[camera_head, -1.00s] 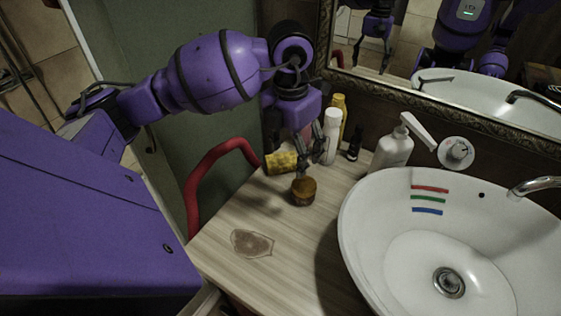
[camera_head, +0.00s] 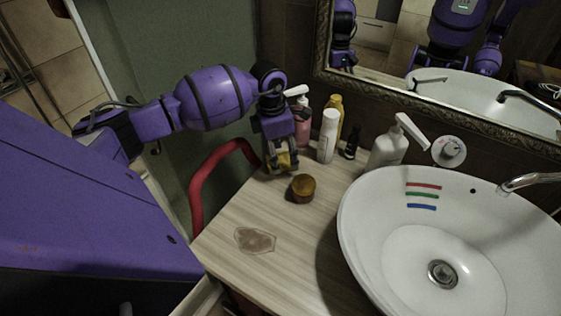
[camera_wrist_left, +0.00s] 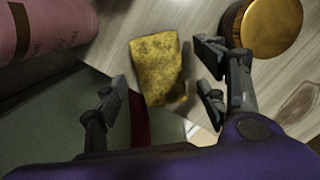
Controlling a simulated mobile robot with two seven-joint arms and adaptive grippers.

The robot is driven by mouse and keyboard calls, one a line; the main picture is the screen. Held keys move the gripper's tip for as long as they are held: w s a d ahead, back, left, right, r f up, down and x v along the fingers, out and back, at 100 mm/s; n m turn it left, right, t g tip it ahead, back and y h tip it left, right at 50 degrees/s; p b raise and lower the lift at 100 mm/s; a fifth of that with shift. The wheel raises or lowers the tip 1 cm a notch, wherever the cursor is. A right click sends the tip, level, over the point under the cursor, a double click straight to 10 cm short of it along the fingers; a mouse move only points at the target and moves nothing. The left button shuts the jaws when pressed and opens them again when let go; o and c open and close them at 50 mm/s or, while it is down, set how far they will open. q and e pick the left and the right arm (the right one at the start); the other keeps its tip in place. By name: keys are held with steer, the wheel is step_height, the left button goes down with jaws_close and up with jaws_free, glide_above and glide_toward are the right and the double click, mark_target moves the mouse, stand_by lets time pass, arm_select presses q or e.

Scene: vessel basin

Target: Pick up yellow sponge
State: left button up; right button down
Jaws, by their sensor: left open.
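The yellow sponge (camera_wrist_left: 158,70) lies on the wooden counter near its edge, speckled with dark marks. In the wrist view it sits between the spread fingers of my left gripper (camera_wrist_left: 165,93), with gaps on both sides. In the head view my left gripper (camera_head: 282,165) points down over the sponge (camera_head: 288,159), which it mostly hides. The gripper is open and holds nothing. I cannot tell its exact height above the sponge. My right gripper is not seen directly.
A round brown-gold jar (camera_head: 303,188) stands close to the gripper, also in the wrist view (camera_wrist_left: 270,25). A pink bottle (camera_head: 302,128), white bottle (camera_head: 328,136) and soap dispenser (camera_head: 389,150) stand behind. A white basin (camera_head: 360,240) is right; a red tube (camera_head: 197,190) runs left.

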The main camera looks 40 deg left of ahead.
arm_select(q)
steer(key=shift+w+d+f, duration=0.1)
steer(key=shift+w+f, duration=0.05)
steer(key=shift+f, duration=1.05)
steer(key=c, duration=0.8)
steer(key=shift+c, duration=0.2)
steer(key=shift+r, duration=0.15)
steer(key=shift+r, duration=0.25)
step_height(320, 180, up, 2)
steer(key=shift+r, duration=0.1)
steer(key=s+d+r, duration=0.7)
steer(key=s+r, duration=0.3)
steer(key=s, duration=0.2)
steer(key=shift+d, duration=0.25)
steer(key=shift+o, duration=0.7)
